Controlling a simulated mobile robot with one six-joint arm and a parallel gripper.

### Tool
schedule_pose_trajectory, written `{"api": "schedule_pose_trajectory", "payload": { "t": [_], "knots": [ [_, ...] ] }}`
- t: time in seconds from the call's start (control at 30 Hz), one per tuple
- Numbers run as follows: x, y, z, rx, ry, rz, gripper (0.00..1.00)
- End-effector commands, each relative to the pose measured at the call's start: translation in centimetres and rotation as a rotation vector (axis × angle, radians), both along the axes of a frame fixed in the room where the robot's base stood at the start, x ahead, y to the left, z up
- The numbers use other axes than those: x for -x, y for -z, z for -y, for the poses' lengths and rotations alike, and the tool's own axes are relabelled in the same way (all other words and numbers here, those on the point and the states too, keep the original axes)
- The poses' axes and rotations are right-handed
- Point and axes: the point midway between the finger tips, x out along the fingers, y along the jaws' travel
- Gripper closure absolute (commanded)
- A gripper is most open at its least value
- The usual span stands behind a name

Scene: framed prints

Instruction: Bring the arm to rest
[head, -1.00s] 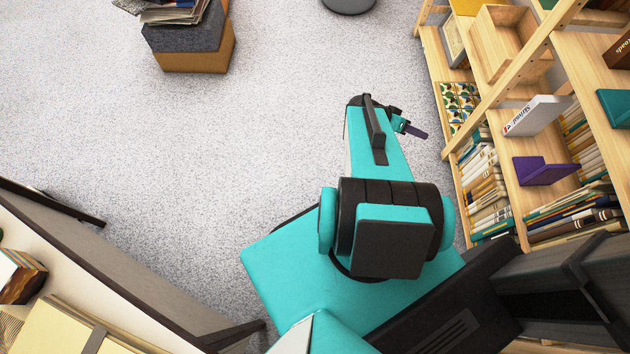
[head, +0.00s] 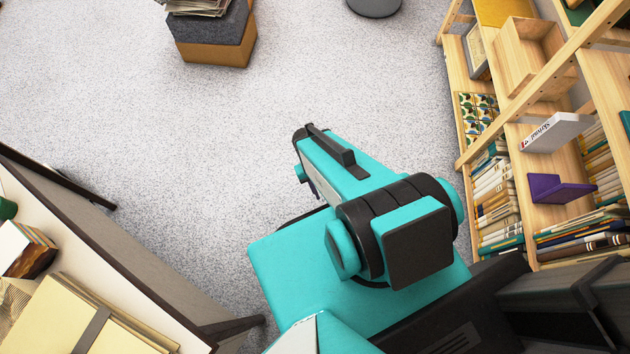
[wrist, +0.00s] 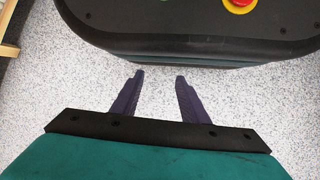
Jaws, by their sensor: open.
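My gripper (wrist: 160,78) shows in the wrist view with its two dark purple fingers apart and nothing between them. It hangs over bare speckled floor, just short of a dark, rounded edge of my own base. In the head view my teal and black arm reaches up the picture over the floor and is folded at the elbow. The fingers are mostly hidden behind the arm there.
A table (head: 112,262) with folders is at lower left. Floor between is clear.

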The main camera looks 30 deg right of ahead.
Motion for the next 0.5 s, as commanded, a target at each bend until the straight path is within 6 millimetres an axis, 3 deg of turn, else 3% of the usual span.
{"api": "schedule_pose_trajectory", "payload": {
  "t": [0.1,0.2,0.5],
  "knots": [
    [0.6,0.3,-2.8,-0.080,-0.069,-0.017,0.60],
    [0.8,0.5,-3.8,-0.114,-0.096,-0.022,0.60],
    [0.8,0.5,-4.1,-0.123,-0.103,-0.023,0.60]
  ]
}}
